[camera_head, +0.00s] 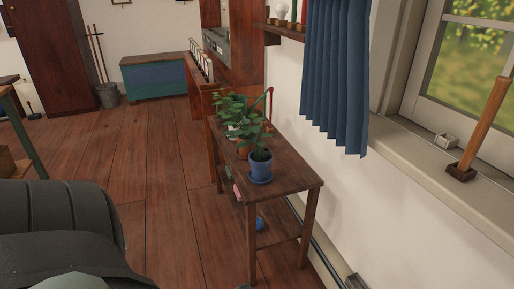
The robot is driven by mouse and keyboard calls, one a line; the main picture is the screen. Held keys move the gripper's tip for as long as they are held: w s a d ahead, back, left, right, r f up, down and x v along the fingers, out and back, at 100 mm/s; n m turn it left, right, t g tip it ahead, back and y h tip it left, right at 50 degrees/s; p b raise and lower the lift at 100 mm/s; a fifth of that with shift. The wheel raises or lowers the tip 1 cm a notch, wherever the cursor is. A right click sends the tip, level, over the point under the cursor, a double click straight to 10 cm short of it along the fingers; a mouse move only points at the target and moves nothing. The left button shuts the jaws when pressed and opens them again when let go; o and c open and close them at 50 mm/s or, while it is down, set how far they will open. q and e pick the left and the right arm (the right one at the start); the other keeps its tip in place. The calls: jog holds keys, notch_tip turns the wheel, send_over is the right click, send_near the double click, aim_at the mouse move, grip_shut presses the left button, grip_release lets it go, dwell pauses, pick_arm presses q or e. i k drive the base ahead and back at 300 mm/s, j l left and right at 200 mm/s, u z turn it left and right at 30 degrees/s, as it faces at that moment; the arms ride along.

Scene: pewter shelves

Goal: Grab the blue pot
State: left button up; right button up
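A blue pot (260,168) with a green leafy plant stands upright on a blue saucer on a narrow dark wooden table (290,178). It is near the front end of the table top. A terracotta pot (243,147) with a plant stands just behind it, and leaves overlap between them. Another plant stands further back, its pot mostly hidden. Neither of my grippers is in view.
A dark padded seat (60,230) fills the lower left. A windowsill (440,185) with a wooden-handled tool (484,125) and a blue curtain (337,75) are at right. Wooden floor (165,210) is clear left of the table. A chest (153,78) stands at the back.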

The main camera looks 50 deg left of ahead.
aim_at(260, 161)
jog(key=u, duration=1.45)
jog(key=i+j+z, duration=0.5)
jog(key=j+z, duration=0.2)
jog(key=i+j+z, duration=0.25)
jog(key=j, duration=0.2)
jog(key=j+z, duration=0.25)
jog(key=j, duration=0.1)
